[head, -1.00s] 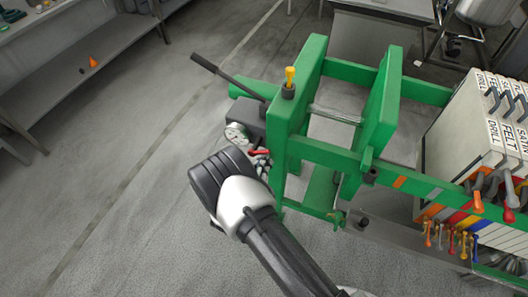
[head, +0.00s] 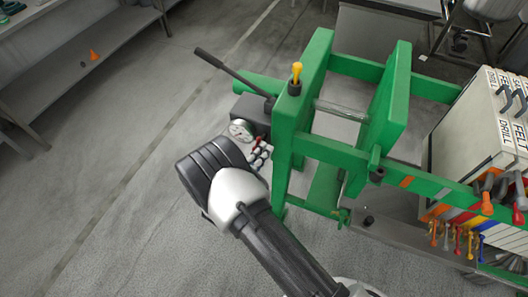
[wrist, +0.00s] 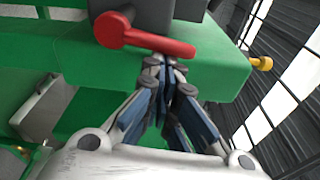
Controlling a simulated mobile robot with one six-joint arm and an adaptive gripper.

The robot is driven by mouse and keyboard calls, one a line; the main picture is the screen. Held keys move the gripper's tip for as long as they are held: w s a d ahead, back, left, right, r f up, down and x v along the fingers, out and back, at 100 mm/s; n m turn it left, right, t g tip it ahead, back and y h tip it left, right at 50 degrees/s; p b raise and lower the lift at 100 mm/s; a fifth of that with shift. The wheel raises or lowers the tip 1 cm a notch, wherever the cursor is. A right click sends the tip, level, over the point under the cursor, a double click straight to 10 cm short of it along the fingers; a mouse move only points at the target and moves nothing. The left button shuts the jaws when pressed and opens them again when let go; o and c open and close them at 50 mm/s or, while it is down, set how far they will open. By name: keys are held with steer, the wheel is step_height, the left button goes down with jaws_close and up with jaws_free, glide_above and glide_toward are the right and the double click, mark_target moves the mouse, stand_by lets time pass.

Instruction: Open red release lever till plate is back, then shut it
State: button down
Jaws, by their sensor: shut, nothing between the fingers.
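The red release lever (wrist: 150,41) shows close up in the wrist view, its round hub at the left on a dark block and its arm pointing right, tilted slightly down. In the head view only a small red part of it (head: 254,139) shows beside the gauge. My gripper (wrist: 164,62) is shut and empty, its tips just below the lever's arm; I cannot tell whether they touch. It also shows in the head view (head: 261,152). The green plate (head: 388,103) stands apart from the green end frame (head: 300,95), with a bright rod across the gap.
A black pump handle (head: 233,73) sticks out up-left from the pump block, above a pressure gauge (head: 241,130). A yellow-topped peg (head: 296,74) stands on the end frame. Labelled white plates (head: 480,130) fill the right side. The floor at left is clear.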

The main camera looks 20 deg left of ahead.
steer(key=shift+a+r, duration=0.2)
steer(key=shift+a, duration=0.05)
steer(key=shift+d, duration=0.15)
stand_by(0.5)
